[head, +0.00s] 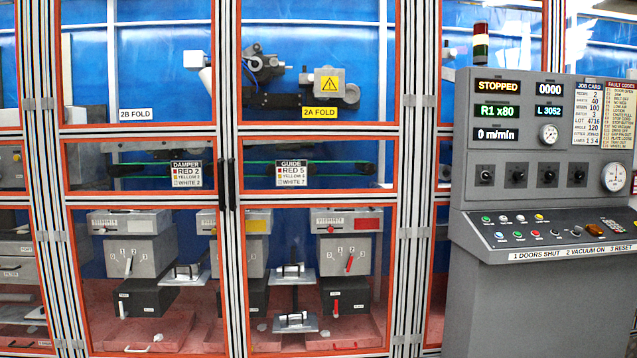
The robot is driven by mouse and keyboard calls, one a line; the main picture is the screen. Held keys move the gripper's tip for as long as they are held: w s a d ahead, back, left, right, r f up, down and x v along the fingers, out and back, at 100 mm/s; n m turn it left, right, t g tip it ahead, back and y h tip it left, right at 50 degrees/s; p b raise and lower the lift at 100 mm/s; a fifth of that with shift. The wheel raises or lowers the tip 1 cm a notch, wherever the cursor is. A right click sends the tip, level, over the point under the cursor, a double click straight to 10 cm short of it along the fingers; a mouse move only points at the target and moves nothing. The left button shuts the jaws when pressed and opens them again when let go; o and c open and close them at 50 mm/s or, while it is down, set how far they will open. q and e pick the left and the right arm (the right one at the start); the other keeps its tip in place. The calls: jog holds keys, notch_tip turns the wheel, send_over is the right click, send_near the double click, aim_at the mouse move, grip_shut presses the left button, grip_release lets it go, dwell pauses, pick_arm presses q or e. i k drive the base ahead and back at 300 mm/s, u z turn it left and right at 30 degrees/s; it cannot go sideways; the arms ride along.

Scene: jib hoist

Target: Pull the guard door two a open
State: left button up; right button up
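The guard door two a (239,100) is the orange-framed clear door right of the middle post. Behind its pane is a yellow "2A FOLD" label (320,113). The door looks shut, its frame flush with the neighbouring frame. A black vertical handle (232,180) is on its left edge. A second black handle (221,180) stands close beside it, on the right edge of the neighbouring door (66,100), which shows a "2B FOLD" label. Neither of my grippers is in view.
A grey control console (540,200) stands at the right, its sloped panel jutting forward; its display reads "STOPPED". A light tower (481,42) tops it. Aluminium posts (408,200) flank the doors. Grey units with levers (345,255) stand behind the panes. No obstacle shows before the handles.

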aim_at(240, 199)
jog(key=u, duration=0.55)
jog(key=i, duration=0.65)
jog(key=u, duration=1.15)
jog(key=i, duration=1.45)
jog(key=z, duration=0.35)
jog(key=i, duration=1.15)
jog(key=z, duration=1)
